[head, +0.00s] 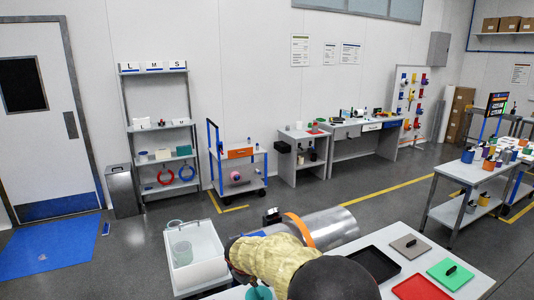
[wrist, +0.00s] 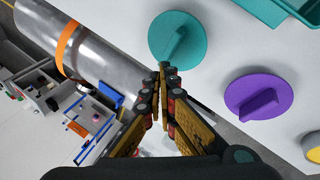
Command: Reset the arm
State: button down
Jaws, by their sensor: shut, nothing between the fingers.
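My gripper (wrist: 161,70) is shut and empty in the wrist view. Its fingertips meet just below the raised bar of a teal round lid (wrist: 190,48). I cannot tell whether they touch the lid. A purple round lid (wrist: 245,88) with a similar bar lies to the right on the white tabletop (wrist: 225,140). In the head view my arm, with a tan cover and a dark joint, reaches over the near table at the bottom. The fingers are hidden there, and only a bit of the teal lid (head: 258,293) shows.
A large metal cylinder with an orange band (head: 322,229) lies beyond the near table. A white bin (head: 196,252) stands left. A black tray (head: 377,263), a red tray (head: 420,289), a grey plate (head: 410,246) and a green plate (head: 453,275) lie right. Open floor lies beyond.

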jog(key=s+d+r+m, duration=0.3)
jog(key=s+d+r, duration=0.3)
jog(key=s, duration=0.8)
jog(key=s+d+r+m, duration=0.4)
jog(key=s+d+r, duration=0.3)
jog(key=s+d, duration=0.3)
jog(key=s+d+r+m+y, duration=0.1)
jog(key=s+d+r+m, duration=0.3)
jog(key=s, duration=1.3)
jog(key=d+r, duration=0.3)
jog(key=d, duration=0.1)
jog(key=shift+s+r, duration=0.15)
jog(key=shift+s, duration=0.2)
jog(key=shift+a, duration=0.2)
